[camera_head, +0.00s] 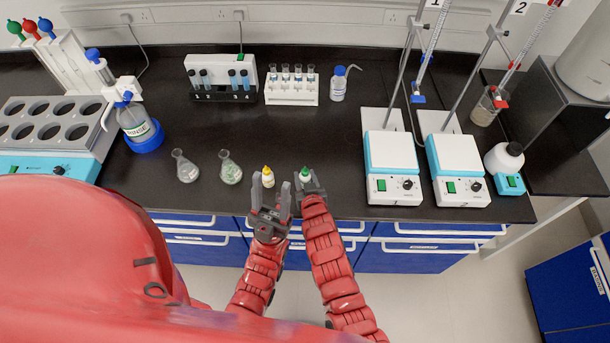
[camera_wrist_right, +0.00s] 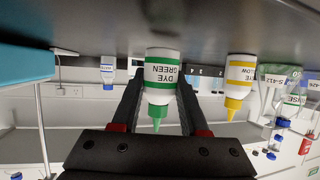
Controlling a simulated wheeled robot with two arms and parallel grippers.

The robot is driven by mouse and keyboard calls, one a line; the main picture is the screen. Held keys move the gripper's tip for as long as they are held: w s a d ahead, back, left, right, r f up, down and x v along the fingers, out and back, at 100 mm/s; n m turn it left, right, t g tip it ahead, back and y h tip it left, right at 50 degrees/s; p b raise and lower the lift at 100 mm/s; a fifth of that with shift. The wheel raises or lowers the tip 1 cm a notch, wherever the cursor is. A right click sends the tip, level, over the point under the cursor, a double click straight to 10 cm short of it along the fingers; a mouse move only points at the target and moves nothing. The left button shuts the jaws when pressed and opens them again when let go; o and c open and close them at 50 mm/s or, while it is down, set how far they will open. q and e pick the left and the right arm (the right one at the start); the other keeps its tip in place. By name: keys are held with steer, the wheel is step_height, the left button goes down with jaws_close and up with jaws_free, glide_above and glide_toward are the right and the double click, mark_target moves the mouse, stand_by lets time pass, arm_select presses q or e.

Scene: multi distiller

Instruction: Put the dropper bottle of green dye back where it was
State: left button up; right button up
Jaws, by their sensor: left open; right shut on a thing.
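The green dye dropper bottle (camera_head: 305,175), white with a green label and green tip, is upright near the bench's front edge. My right gripper (camera_head: 308,184) is shut on it; in the right wrist view the bottle (camera_wrist_right: 162,80) sits between the two fingers, inverted by the camera's angle. Its base is at or very near the bench top; I cannot tell if it touches. My left gripper (camera_head: 270,192) is open and empty, just left of the right one and in front of the yellow dye bottle (camera_head: 267,177), which also shows in the right wrist view (camera_wrist_right: 240,82).
Two flasks (camera_head: 186,168) (camera_head: 230,168) stand left of the yellow bottle. A hotplate stirrer (camera_head: 391,165) is to the right. Tube racks (camera_head: 222,93) (camera_head: 291,92) and a small blue-capped bottle (camera_head: 338,84) stand behind. The bench between them is clear.

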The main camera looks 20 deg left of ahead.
steer(key=shift+f, duration=0.2)
steer(key=shift+f, duration=0.15)
steer(key=o, duration=1)
